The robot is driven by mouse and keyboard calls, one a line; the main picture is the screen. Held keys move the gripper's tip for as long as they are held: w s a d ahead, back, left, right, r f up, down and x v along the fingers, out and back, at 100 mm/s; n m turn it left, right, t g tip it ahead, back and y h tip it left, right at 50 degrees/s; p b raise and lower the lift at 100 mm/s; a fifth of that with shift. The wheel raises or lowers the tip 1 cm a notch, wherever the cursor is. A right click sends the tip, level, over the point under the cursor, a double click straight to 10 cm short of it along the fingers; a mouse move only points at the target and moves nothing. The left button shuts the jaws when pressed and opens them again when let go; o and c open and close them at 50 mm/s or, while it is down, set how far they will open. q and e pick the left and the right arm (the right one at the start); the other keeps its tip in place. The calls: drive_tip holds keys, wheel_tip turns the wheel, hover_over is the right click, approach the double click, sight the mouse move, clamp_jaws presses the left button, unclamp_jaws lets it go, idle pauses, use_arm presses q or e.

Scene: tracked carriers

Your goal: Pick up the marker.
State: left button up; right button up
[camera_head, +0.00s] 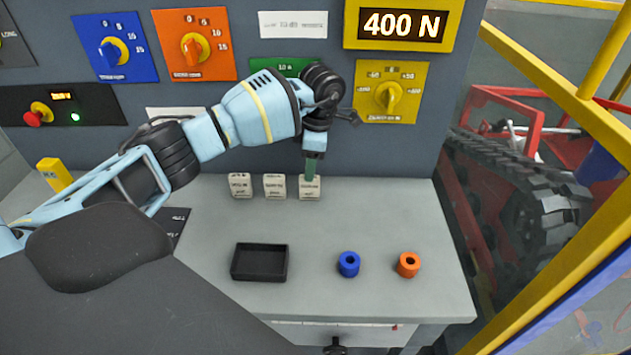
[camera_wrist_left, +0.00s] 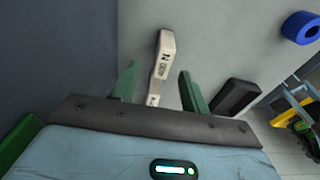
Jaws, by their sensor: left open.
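Several small white labelled blocks stand in a row at the back of the grey bench: a left block (camera_head: 241,186), a middle block (camera_head: 274,187) and a right block (camera_head: 310,188). Which one is the marker I cannot tell; no pen-like marker shows. My left gripper (camera_head: 311,173) points down at the right block, its green fingertips at or just above its top. In the left wrist view the open gripper (camera_wrist_left: 158,72) has white blocks (camera_wrist_left: 166,47) showing between and beyond its fingers. Contact is unclear. My right gripper is not in view.
On the bench (camera_head: 390,215) are a black tray (camera_head: 259,277), a blue ring (camera_head: 348,264) and an orange ring (camera_head: 408,265). A control panel (camera_head: 265,145) with knobs rises behind. Yellow rails (camera_head: 585,110) stand at right. The bench's right middle is clear.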

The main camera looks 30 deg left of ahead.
sight(309, 188)
use_arm(q)
drive_tip(key=shift+s+f, duration=0.25)
drive_tip(key=shift+f, duration=0.2)
drive_tip(key=shift+a+f, duration=0.1)
drive_tip(key=shift+f, duration=0.9)
wheel_tip(309, 188, down, 5)
drive_tip(key=shift+r, duration=0.1)
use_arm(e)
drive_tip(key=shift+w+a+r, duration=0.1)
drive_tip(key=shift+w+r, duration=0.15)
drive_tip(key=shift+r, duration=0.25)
